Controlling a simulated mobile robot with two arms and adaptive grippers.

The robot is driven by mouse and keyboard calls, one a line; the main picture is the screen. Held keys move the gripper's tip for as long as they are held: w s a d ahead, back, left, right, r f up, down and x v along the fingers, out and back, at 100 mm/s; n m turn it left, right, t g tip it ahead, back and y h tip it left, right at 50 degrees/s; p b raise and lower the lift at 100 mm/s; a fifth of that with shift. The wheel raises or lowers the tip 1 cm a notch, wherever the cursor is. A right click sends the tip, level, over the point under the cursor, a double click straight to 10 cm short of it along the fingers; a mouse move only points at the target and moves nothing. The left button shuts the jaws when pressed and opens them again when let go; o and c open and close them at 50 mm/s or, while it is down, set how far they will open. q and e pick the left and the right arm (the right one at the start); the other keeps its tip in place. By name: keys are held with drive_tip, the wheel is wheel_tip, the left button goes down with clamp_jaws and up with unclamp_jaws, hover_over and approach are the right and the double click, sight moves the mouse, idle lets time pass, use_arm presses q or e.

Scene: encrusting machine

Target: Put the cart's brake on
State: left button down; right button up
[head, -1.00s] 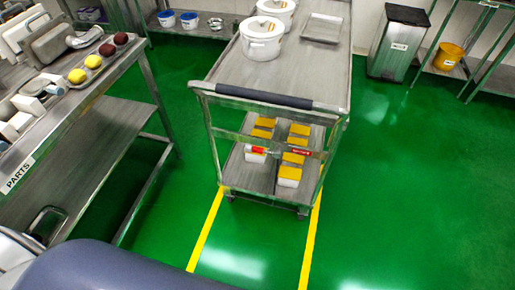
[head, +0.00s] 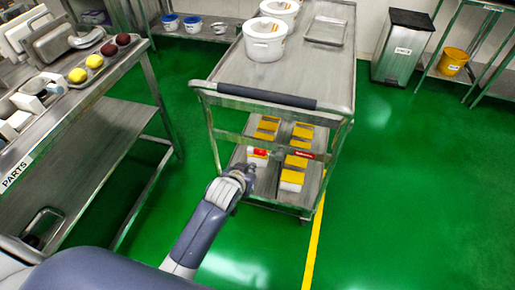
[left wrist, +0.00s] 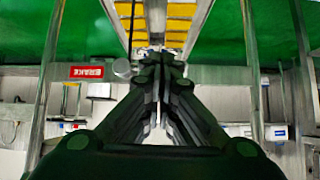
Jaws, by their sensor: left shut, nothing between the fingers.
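The steel cart (head: 300,80) stands in front of me, its dark push handle (head: 265,96) towards me. On its front crossbar is a small red part (head: 260,152), seemingly the brake lever, with a red label (head: 303,155) to its right. In the left wrist view the label (left wrist: 87,72) reads BRAKE, and a round grey disc (left wrist: 122,68) sits beside it. My left gripper (head: 246,170) is shut and empty, just below and left of the red part; I cannot tell whether they touch. The gripper (left wrist: 160,55) hides part of the crossbar in the wrist view. My right gripper is out of view.
Yellow-topped white boxes (head: 291,178) stand on the cart's lower shelf, and white pots (head: 264,40) on its top. A parts table (head: 110,85) is at the left. A bin (head: 402,48) stands at the back right. The green floor at right is clear.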

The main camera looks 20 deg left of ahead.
use_arm(q)
wheel_tip(320, 180, up, 9)
drive_tip(key=w+t, duration=0.1)
drive_tip(key=shift+w+a+f+n, duration=0.15)
drive_tip(key=shift+w+n, duration=0.05)
drive_tip(key=shift+n, duration=0.1)
drive_tip(key=s+f+b+x, duration=0.1)
drive_tip(key=f+x, duration=0.1)
drive_tip(key=x, duration=1.1)
drive_tip(key=shift+s, duration=0.2)
drive_tip(key=shift+s+a, duration=0.1)
drive_tip(key=shift+a, duration=0.05)
